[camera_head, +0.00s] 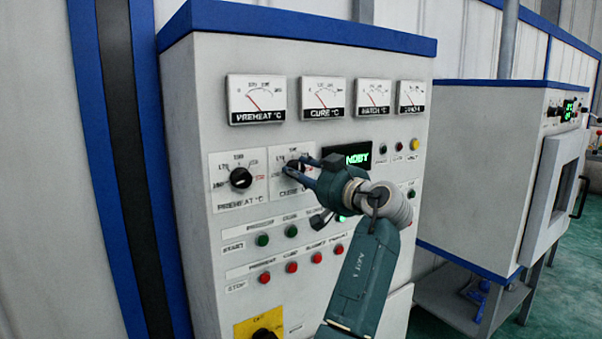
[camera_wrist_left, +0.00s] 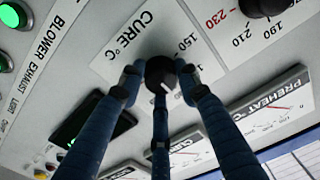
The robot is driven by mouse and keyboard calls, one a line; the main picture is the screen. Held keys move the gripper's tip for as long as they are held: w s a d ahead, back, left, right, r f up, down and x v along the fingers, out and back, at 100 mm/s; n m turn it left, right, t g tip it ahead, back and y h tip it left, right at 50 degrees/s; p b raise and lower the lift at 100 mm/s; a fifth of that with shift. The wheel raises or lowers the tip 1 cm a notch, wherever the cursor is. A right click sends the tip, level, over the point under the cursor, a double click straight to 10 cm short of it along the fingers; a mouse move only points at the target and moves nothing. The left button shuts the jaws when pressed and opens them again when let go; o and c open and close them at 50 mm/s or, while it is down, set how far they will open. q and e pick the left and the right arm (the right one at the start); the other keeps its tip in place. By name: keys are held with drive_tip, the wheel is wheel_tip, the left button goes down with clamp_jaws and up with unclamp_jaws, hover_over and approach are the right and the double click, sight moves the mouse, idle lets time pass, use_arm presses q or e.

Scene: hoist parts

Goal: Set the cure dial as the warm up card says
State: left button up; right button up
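The cure dial (camera_head: 294,166) is a black knob on a white scale plate on the grey panel. It also shows in the left wrist view (camera_wrist_left: 160,72), with a white mark on its lower side; fingers hide part of the scale. My left gripper (camera_head: 306,174) is at this dial. In the left wrist view its three blue fingers (camera_wrist_left: 160,80) surround the knob, tips very close to it; whether they press on it I cannot tell. The cure gauge (camera_head: 323,97) is above. No warm up card can be made out. My right gripper is not in view.
The preheat dial (camera_head: 240,178) is just left of the cure dial. Green buttons (camera_head: 263,239) and red buttons (camera_head: 265,277) sit below. A green-lit display (camera_head: 358,157) is partly behind my gripper. A yellow plate with a black knob (camera_head: 262,325) is lower down. Another machine (camera_head: 480,165) stands right.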

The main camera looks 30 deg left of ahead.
use_arm(q)
drive_tip(key=shift+f, duration=0.1)
drive_tip(key=c, duration=0.3)
drive_tip(key=shift+f+n+b, duration=0.15)
drive_tip(key=shift+n+b, duration=2.3)
drive_tip(key=shift+b, duration=0.1)
drive_tip(key=shift+f+n+b, duration=0.1)
drive_tip(key=shift+n+b, duration=2.35)
drive_tip(key=shift+b, duration=0.1)
